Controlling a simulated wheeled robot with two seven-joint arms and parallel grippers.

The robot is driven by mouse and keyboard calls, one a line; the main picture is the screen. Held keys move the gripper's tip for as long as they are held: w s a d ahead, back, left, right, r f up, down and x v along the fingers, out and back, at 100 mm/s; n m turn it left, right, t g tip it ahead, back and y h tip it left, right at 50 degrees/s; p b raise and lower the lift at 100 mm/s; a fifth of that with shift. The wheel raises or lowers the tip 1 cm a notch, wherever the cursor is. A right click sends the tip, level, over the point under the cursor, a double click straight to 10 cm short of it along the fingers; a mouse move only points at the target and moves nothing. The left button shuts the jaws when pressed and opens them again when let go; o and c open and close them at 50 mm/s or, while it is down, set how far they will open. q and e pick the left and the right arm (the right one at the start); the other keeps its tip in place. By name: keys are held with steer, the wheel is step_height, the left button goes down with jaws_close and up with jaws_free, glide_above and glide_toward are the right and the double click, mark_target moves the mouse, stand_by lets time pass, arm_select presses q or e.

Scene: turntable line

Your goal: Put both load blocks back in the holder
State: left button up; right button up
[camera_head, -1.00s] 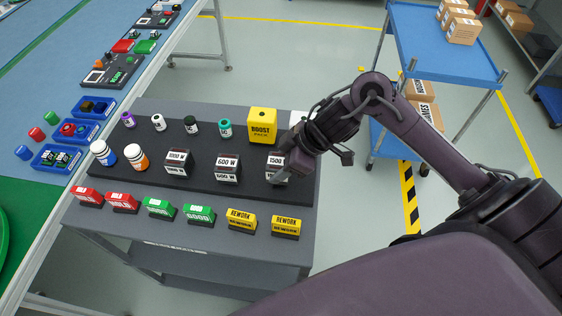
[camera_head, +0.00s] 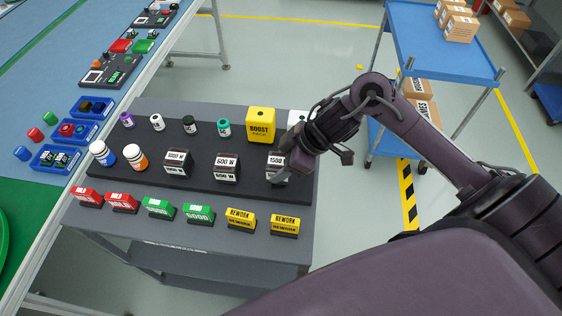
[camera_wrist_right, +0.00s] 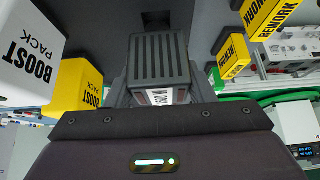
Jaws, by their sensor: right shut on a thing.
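The 1500 W load block (camera_head: 274,163) stands in the right end of the dark holder rack (camera_head: 128,179) on the grey cart. My right gripper (camera_head: 284,167) is shut on it; the wrist view shows its ribbed grey face (camera_wrist_right: 160,58) between the fingers (camera_wrist_right: 161,82). The gripper partly covers the block in the head view, and whether its base is fully seated cannot be told. The 600 W load block (camera_head: 227,169) stands upright in the same row to the left. A similar block (camera_head: 177,163) with a small, unclear label stands further left. My left gripper is out of view.
A yellow boost pack (camera_head: 260,124) and a white one (camera_wrist_right: 28,55) stand close behind the gripper. Small bottles stand to the left. Red, green and yellow (camera_head: 285,226) label blocks line the front. A blue cart (camera_head: 440,45) stands behind my right arm.

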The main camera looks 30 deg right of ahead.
steer(key=shift+f+b, duration=0.7)
steer(key=shift+f, duration=0.6)
stand_by(0.5)
steer(key=o, duration=1.4)
steer(key=shift+f, duration=0.1)
steer(key=shift+v, duration=3.95)
